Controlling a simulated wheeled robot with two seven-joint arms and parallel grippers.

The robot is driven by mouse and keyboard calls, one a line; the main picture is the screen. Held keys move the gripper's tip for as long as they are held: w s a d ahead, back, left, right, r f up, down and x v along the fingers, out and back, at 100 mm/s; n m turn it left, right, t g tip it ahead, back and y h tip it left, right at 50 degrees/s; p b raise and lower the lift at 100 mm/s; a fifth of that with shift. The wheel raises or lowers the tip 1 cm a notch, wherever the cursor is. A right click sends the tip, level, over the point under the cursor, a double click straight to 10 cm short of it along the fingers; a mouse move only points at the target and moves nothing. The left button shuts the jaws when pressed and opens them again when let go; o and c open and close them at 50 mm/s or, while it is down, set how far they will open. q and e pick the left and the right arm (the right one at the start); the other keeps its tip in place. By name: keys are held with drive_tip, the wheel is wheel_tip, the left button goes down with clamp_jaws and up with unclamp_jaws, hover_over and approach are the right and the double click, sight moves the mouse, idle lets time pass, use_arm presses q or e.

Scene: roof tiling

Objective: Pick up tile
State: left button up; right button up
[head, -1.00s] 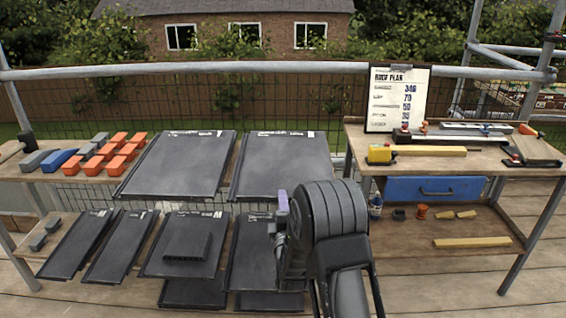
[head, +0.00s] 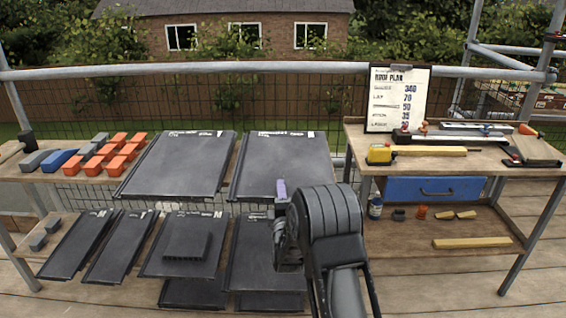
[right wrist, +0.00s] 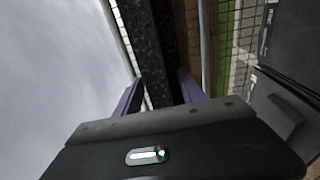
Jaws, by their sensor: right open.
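Two large dark tiles lie on the sloped upper rack, a left one (head: 183,165) and a right one (head: 285,167). Narrower dark tiles (head: 72,245) and wider ones, such as one in the middle (head: 145,262), lie on the lower level. My right gripper (head: 281,190) is in front of the right upper tile, with one purple finger showing in the head view. In the right wrist view its two purple fingers (right wrist: 160,92) are apart, with only background between them. Tiles also show at that view's right side (right wrist: 298,45). My left gripper is not in view.
A dark ridged block (head: 187,246) sits on a lower tile. Orange, blue and grey pieces (head: 95,155) stand on the left bench. The right bench (head: 480,170) holds a roof plan board (head: 397,98), tools and a blue drawer (head: 435,188). A metal rail (head: 200,69) runs behind.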

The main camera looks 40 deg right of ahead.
clamp_jaws()
idle(0.6)
idle(0.8)
drive_tip(key=shift+r, duration=0.2)
